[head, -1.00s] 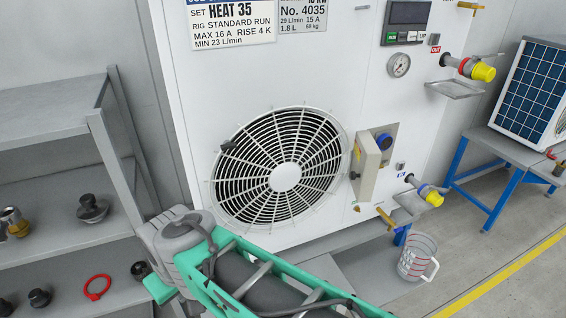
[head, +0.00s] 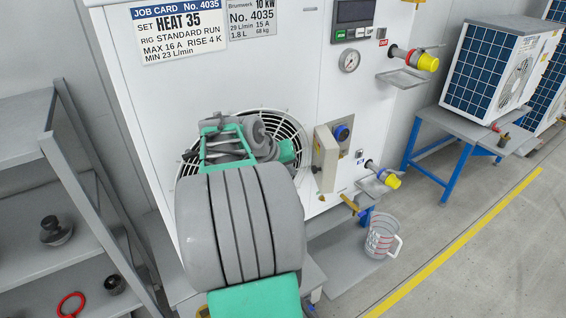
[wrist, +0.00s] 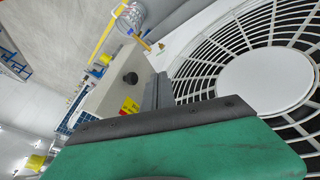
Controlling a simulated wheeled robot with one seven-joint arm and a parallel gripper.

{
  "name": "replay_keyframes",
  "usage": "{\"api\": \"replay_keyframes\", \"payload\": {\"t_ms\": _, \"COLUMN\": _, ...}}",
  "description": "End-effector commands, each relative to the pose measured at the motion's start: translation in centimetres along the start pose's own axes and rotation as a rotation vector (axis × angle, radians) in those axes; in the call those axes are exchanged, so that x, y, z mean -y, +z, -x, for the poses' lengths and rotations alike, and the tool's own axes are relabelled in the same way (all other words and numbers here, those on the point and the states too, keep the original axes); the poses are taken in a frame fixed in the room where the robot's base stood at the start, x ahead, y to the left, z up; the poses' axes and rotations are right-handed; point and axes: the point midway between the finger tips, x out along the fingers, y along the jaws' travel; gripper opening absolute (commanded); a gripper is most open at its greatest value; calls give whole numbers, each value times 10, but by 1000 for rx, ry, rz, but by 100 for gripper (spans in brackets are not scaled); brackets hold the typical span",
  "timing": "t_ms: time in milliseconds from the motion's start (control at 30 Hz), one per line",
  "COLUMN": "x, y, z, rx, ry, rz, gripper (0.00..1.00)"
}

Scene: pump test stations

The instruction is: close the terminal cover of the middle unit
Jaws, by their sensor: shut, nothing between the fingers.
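The middle unit is the white cabinet (head: 290,60) with a round fan grille. Its terminal cover (head: 326,158) is a beige panel standing out from the front, right of the fan, open beside a plate with a blue knob (head: 342,132). In the wrist view the cover (wrist: 108,98) shows a dark round knob and a yellow-red label. My gripper (wrist: 158,90) is shut and empty, its grey fingers close beside the cover on the fan side. I cannot tell whether they touch it. In the head view my arm hides much of the fan and the fingertips.
Yellow-capped pipe fittings (head: 428,62) stick out on the right of the cabinet, with another lower down (head: 392,181). A measuring jug (head: 382,236) stands below. A grey shelf (head: 60,135) is at left. Another unit (head: 490,70) stands on a blue-legged bench at right.

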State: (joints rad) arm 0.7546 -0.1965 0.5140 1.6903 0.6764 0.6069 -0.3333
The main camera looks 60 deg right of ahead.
Motion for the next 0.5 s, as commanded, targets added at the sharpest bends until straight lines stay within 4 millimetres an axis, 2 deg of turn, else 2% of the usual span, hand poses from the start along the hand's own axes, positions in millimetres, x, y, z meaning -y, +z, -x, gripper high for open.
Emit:
{"api": "replay_keyframes", "payload": {"t_ms": 100, "x": -2, "y": 0, "z": -26, "rx": 4, "ry": 2, "rz": -1, "gripper": 0}}
{"api": "replay_keyframes", "payload": {"t_ms": 200, "x": -21, "y": -2, "z": -29, "rx": 1, "ry": 1, "rz": -4, "gripper": 0}}
{"api": "replay_keyframes", "payload": {"t_ms": 300, "x": -31, "y": -2, "z": -35, "rx": 0, "ry": 1, "rz": -2, "gripper": 0}}
{"api": "replay_keyframes", "payload": {"t_ms": 500, "x": -36, "y": -1, "z": -40, "rx": -1, "ry": -1, "rz": 1, "gripper": 0}}
